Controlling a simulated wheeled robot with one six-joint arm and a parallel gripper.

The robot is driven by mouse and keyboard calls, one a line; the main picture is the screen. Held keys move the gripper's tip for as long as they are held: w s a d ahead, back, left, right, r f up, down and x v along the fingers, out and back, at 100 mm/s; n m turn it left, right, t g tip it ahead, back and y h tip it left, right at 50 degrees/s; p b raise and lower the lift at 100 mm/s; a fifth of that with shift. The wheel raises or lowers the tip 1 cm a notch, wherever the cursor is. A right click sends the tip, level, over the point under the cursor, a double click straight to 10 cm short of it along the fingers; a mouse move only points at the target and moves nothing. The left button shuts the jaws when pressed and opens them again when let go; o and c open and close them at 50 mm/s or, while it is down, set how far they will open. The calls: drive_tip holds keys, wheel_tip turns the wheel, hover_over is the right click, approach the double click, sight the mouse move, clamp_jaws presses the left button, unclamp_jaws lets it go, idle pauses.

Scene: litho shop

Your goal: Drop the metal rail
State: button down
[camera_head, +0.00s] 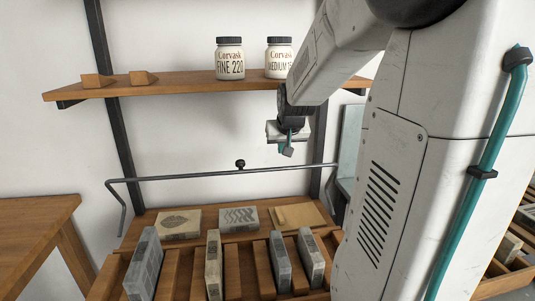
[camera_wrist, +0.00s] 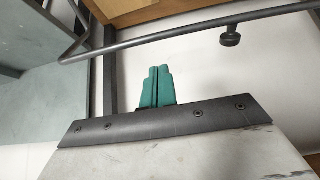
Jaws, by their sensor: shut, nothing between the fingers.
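The metal rail (camera_head: 190,176) is a thin dark bar with bent ends and a small black knob (camera_head: 240,164) on it. It stands raised above the back of the wooden stone rack (camera_head: 258,268). My gripper (camera_head: 288,151) is above the rail, right of the knob, apart from it as far as I can tell. In the wrist view the teal fingers (camera_wrist: 156,86) are together and empty. The rail (camera_wrist: 150,37) and its knob (camera_wrist: 230,37) also show there, beyond the fingertips.
Several litho stones (camera_head: 213,262) stand in the rack's slots. Flat slabs (camera_head: 180,224) lie behind them. A shelf (camera_head: 190,86) above holds two jars (camera_head: 230,58) and two wooden wedges (camera_head: 144,77). A wooden table (camera_head: 35,222) is at left.

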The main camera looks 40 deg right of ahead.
drive_tip(key=x, duration=0.8)
drive_tip(key=shift+w+d+f, duration=0.1)
drive_tip(key=shift+w+f, duration=0.05)
drive_tip(key=shift+f, duration=0.2)
